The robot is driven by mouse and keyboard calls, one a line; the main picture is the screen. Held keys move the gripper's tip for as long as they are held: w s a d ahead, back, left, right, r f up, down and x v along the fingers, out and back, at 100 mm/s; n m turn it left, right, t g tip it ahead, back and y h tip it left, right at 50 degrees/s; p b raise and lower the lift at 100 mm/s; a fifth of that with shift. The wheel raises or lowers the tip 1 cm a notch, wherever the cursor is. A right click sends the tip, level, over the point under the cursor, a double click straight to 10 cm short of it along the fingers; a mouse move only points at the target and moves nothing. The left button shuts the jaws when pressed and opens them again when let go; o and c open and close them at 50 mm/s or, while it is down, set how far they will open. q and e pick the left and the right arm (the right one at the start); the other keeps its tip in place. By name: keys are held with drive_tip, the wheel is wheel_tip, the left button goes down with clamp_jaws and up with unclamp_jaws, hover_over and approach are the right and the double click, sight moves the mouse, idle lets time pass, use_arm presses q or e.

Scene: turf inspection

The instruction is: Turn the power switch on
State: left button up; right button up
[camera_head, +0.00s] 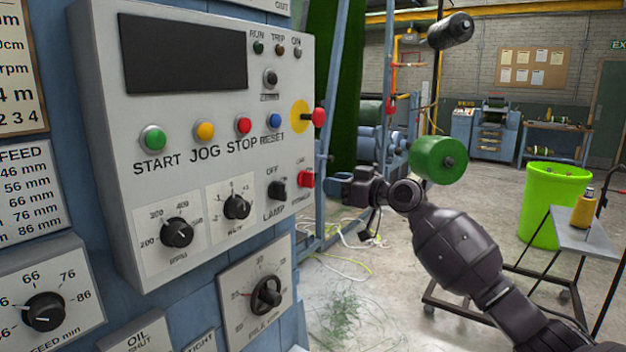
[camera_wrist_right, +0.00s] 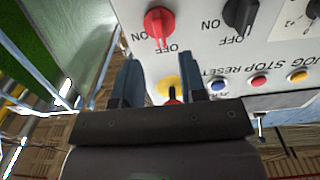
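A red rotary switch (camera_head: 305,179) sits near the right edge of the grey control panel (camera_head: 110,120), beside the black lamp switch (camera_head: 278,189). Its label is too small to read in the head view. My left gripper is not in view.
A red stop button (camera_head: 319,117) on a yellow disc (camera_head: 300,116) juts from the panel above the switch. Start, jog, stop and reset buttons (camera_head: 274,121) line the panel. A green roller (camera_head: 437,160) and a lime bin (camera_head: 552,205) stand to the right.

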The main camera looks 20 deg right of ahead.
sight(313, 179)
drive_tip(key=x, duration=0.6)
drive_tip(key=shift+w+a, duration=0.2)
drive_tip(key=shift+w, duration=0.1)
clamp_jaws()
